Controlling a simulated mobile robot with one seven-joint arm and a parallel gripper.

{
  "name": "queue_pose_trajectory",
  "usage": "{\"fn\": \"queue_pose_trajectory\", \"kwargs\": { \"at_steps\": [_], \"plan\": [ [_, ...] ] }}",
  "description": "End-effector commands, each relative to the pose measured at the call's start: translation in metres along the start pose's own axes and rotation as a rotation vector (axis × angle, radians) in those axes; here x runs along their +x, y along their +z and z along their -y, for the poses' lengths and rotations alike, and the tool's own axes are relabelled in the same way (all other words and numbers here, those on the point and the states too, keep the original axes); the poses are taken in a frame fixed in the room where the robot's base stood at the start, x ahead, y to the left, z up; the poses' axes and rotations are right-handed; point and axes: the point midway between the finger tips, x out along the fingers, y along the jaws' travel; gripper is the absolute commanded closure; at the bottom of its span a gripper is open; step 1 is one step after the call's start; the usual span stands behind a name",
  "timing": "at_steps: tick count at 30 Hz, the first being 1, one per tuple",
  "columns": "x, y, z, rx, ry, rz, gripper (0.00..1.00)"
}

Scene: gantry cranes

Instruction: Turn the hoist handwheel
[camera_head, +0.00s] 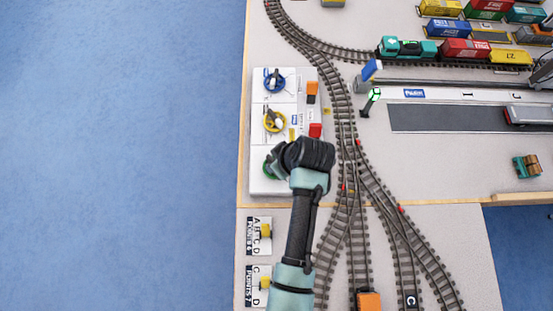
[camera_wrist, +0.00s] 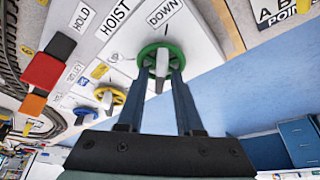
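The hoist handwheel is a green wheel (camera_wrist: 161,52) with a pale grey knob at its middle, beside the HOIST label (camera_wrist: 115,18) and the DOWN label (camera_wrist: 164,12). In the head view, only the left part of the green wheel (camera_head: 268,166) shows; my arm hides the rest. My gripper (camera_wrist: 163,75) reaches to the wheel, its two blue-grey fingers on either side of the knob. A gap shows between the fingers, so it looks open; contact with the knob or rim cannot be told. In the head view my gripper (camera_head: 304,156) is dark and its fingertips are hidden.
A yellow handwheel (camera_head: 274,121) and a blue handwheel (camera_head: 274,80) stand on the same white panel (camera_head: 260,185). A red block (camera_head: 315,130) and an orange block (camera_head: 312,88) lie along its right side. Rail tracks (camera_head: 350,150) run close by. Open blue floor is left.

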Motion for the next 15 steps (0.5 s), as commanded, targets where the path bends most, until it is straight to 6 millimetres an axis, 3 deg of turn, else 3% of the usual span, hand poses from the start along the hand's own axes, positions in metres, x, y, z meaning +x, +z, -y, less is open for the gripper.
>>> {"fn": "queue_pose_trajectory", "kwargs": {
  "at_steps": [10,15],
  "plan": [
    [-0.001,-0.001,0.0,-0.001,0.0,-0.002,0.55],
    [-0.015,-0.001,-0.001,-0.001,0.002,-0.004,0.55]
  ]
}}
